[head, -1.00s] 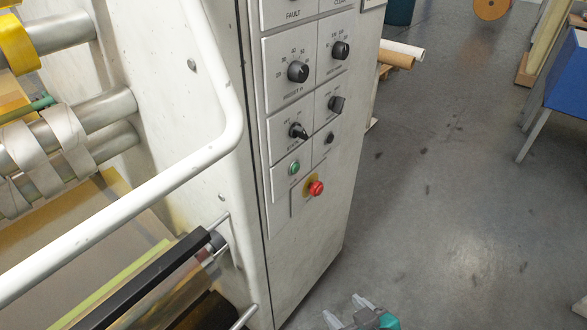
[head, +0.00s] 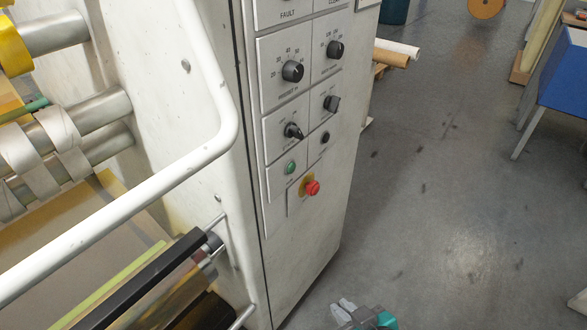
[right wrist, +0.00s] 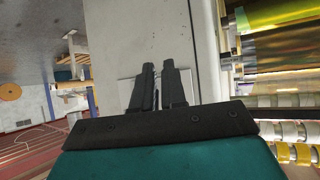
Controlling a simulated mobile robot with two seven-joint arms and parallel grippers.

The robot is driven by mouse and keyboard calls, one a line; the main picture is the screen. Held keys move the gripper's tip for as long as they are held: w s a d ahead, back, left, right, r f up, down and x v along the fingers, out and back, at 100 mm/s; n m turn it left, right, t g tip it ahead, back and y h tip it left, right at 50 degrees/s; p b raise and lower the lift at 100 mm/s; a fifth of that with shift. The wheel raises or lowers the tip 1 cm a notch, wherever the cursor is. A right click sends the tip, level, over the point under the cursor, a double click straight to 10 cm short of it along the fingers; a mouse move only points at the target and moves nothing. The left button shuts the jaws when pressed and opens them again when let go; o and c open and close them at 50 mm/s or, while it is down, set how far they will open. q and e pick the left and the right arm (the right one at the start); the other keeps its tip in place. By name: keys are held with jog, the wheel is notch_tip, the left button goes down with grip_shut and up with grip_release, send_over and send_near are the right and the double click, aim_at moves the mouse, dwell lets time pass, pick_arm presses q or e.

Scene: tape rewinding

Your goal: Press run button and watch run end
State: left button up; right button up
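The control panel on the white machine cabinet (head: 305,255) shows in the head view. A small green button (head: 291,167) sits low on it; its label is too small to read, so I cannot tell that it is the run button. A red mushroom button (head: 312,188) on a yellow disc is just below right. My right gripper (head: 342,304) is at the bottom edge, well below the panel and apart from it. Its fingers also show in the right wrist view (right wrist: 159,66), close together with a narrow gap and nothing between them. My left gripper is out of view.
Black knobs (head: 292,71) sit above the green button. A white rail (head: 130,205) runs in front of the rollers at left. Grey floor (head: 440,220) to the right is clear. A blue bin (head: 566,75) stands at far right.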

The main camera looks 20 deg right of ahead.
aim_at(292, 168)
grip_shut()
jog(key=shift+s+f, duration=0.1)
dwell(0.9)
jog(key=w+a+r+m+t+y, duration=0.25)
jog(key=w+r+t, duration=0.25)
jog(key=w+r, duration=0.4)
jog(key=w+d+r+m+t+h+p, duration=0.1)
jog(key=w+d+r+m+t+h, duration=0.2)
jog(key=w+d+r+m+h, duration=0.3)
jog(key=shift+d+r+m+t+h, duration=0.25)
jog(key=shift+r+m+h, duration=0.3)
jog(key=shift+m, duration=0.9)
jog(key=shift+w+a+r, duration=0.1)
jog(key=shift+w, duration=0.1)
jog(key=w+a, duration=0.5)
jog(key=w, duration=0.1)
jog(key=shift+w+a+b, duration=0.2)
jog(key=shift+w+b, duration=0.2)
